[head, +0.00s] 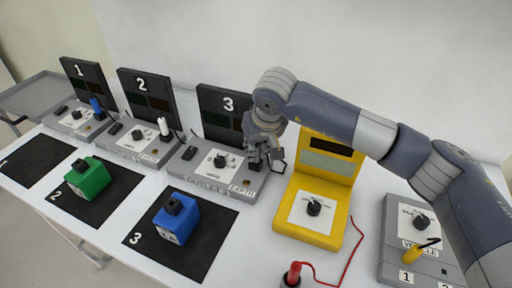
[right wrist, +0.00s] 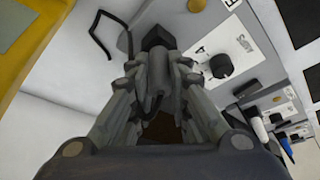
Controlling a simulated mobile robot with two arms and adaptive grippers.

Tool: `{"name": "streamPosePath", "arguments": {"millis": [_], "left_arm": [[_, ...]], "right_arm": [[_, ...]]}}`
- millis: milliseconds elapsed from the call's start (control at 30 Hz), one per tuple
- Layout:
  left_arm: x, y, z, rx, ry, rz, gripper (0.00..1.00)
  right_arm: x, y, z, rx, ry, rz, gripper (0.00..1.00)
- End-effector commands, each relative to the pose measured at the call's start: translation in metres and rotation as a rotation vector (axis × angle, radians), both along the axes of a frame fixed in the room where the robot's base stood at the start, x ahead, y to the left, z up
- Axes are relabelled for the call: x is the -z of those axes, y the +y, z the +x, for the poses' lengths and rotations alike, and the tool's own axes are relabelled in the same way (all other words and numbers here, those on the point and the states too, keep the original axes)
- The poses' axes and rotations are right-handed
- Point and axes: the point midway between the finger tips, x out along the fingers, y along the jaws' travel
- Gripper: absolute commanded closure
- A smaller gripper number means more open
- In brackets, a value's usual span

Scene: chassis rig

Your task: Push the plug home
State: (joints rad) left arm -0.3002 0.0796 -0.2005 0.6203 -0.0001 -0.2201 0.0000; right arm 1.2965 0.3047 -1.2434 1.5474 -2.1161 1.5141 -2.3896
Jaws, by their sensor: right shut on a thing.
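My right gripper (head: 262,160) is over the right end of the grey station marked 3 (head: 212,185). It is shut on a dark grey plug, a cylindrical body (right wrist: 156,78) between the fingers (right wrist: 158,70) in the right wrist view. A black block (right wrist: 157,38) lies just beyond the plug, at the station's edge. I cannot tell how deep the plug sits, as the fingers hide the contact. A black cable (right wrist: 97,38) loops beside the fingers and shows right of the gripper in the head view. My left gripper is not in view.
Stations 2 (head: 150,160) and 1 (head: 85,130) stand to the left, with a white and a blue plug. The yellow unit (head: 285,232) is close on the right, then a grey meter (head: 405,268). Green (head: 88,178) and blue (head: 177,222) blocks are on black mats in front.

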Motion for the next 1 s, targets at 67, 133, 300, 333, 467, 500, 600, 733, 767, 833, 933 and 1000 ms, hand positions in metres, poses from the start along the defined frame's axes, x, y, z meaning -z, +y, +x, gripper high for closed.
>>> {"name": "streamPosePath", "arguments": {"millis": [67, 133, 300, 333, 467, 500, 600, 733, 767, 833, 933, 1000], "left_arm": [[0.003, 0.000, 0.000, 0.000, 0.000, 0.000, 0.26], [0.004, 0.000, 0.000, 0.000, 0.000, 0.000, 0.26], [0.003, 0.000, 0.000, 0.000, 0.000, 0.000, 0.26], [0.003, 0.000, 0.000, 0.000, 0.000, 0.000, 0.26], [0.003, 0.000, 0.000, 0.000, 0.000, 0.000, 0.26], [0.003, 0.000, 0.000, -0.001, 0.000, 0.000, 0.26], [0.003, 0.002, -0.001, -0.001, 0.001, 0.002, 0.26], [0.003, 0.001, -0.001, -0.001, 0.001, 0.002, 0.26], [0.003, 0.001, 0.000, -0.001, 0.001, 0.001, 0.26], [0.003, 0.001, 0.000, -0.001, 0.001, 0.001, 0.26], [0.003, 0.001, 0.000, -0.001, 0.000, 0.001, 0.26], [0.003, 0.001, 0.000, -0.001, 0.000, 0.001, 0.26]], "right_arm": [[0.003, 0.000, 0.000, 0.000, -0.001, 0.000, 0.99], [0.003, 0.000, 0.000, 0.000, -0.001, 0.000, 0.81], [0.002, 0.000, 0.000, 0.000, 0.000, 0.000, 0.60], [0.002, 0.000, 0.000, 0.000, 0.000, 0.000, 0.60], [0.002, 0.000, 0.000, 0.000, 0.000, 0.000, 0.60], [0.003, 0.000, 0.000, 0.000, 0.000, 0.000, 0.60], [0.000, 0.000, -0.001, 0.000, -0.001, 0.000, 0.60], [-0.014, -0.002, -0.005, -0.001, -0.004, 0.001, 0.60], [-0.019, -0.003, -0.006, -0.001, -0.005, 0.002, 0.60], [-0.032, -0.005, -0.012, -0.001, -0.006, 0.001, 0.60], [-0.053, -0.009, -0.019, -0.001, -0.006, 0.001, 0.60], [-0.067, -0.011, -0.025, -0.001, -0.005, 0.001, 0.60]]}}
